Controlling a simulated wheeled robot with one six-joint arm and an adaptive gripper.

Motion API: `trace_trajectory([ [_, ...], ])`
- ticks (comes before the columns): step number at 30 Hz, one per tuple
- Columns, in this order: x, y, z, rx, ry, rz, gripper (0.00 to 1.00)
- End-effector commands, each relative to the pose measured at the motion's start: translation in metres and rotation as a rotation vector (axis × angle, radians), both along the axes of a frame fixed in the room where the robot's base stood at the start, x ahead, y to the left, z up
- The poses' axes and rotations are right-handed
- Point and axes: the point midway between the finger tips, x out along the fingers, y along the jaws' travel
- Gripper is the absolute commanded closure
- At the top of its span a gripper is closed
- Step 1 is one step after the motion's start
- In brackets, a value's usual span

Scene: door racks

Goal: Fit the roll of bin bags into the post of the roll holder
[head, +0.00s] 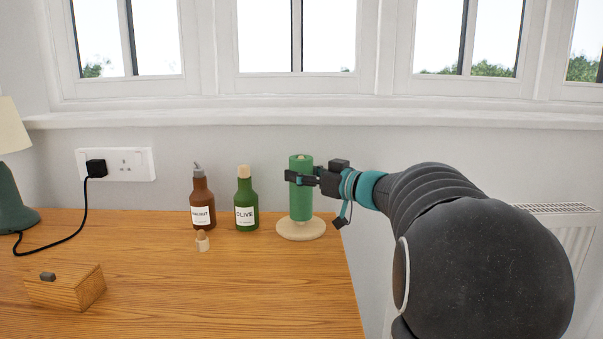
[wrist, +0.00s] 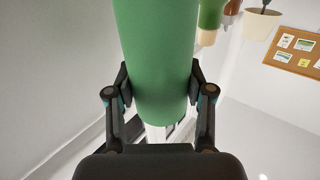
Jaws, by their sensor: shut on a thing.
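The green roll of bin bags (head: 301,203) stands upright at the back right of the table. It also fills the upper middle of the wrist view (wrist: 158,50). My gripper (head: 300,178) is shut on its upper part, with a finger on each side in the wrist view (wrist: 160,88). The roll holder's round cream base (head: 301,232) lies directly under the roll. A pale tip, looking like the post (head: 303,157), shows at the roll's top, so the roll appears to be around the post. Whether its lower end touches the base, I cannot tell.
A green olive bottle (head: 246,203) and a brown bottle (head: 203,202) stand left of the roll, with a small stopper (head: 202,241) in front. A wooden box (head: 66,288) lies front left. The table's right edge is close to the holder; the wall is behind.

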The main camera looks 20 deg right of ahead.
Motion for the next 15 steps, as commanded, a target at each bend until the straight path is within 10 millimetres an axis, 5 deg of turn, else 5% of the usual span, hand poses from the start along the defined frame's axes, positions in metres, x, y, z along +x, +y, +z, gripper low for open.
trace_trajectory([
  [15, 0.0, 0.0, -0.012, 0.001, 0.0, 0.0, 0.88],
])
